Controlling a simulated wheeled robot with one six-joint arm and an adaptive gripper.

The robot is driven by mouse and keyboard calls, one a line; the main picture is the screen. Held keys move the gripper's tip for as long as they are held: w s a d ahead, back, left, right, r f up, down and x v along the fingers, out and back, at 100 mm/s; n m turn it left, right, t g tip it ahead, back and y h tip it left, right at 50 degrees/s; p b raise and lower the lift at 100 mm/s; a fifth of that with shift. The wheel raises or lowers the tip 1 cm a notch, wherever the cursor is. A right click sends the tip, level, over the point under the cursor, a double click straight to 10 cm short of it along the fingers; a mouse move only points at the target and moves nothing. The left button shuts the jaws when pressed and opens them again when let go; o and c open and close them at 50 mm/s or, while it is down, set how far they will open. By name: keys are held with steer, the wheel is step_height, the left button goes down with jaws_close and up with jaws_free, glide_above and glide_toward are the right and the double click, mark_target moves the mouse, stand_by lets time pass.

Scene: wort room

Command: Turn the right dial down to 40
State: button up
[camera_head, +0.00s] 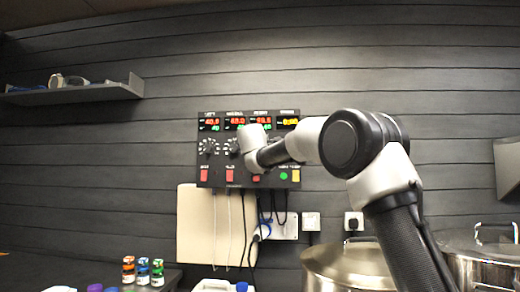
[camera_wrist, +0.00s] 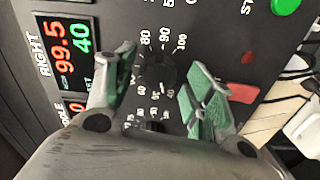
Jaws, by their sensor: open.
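The control panel (camera_head: 222,181) hangs on the dark wall in the head view. The right dial (camera_wrist: 158,72) is a dark knob with white scale numbers up to 100, seen in the wrist view. My gripper (camera_wrist: 162,68) is open, its green-padded fingers on either side of this dial; I cannot tell whether they touch it. The RIGHT display (camera_wrist: 78,46) reads 99.5 in red, with 40 in green beside it. In the head view, my gripper (camera_head: 252,146) is in front of the panel and hides the right dial.
The left dial (camera_head: 208,146) and partly visible middle dial (camera_head: 233,146) are close by. A red button (camera_wrist: 243,93) and a green button (camera_wrist: 285,6) lie beside the right dial. Cables (camera_head: 265,215) hang below. Steel vessels (camera_head: 340,267) stand at lower right.

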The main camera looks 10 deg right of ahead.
steer(key=c, duration=1)
steer(key=shift+n, duration=1)
steer(key=shift+c, duration=0.2)
steer(key=o, duration=1)
steer(key=shift+o, duration=0.2)
steer(key=v, duration=1.2)
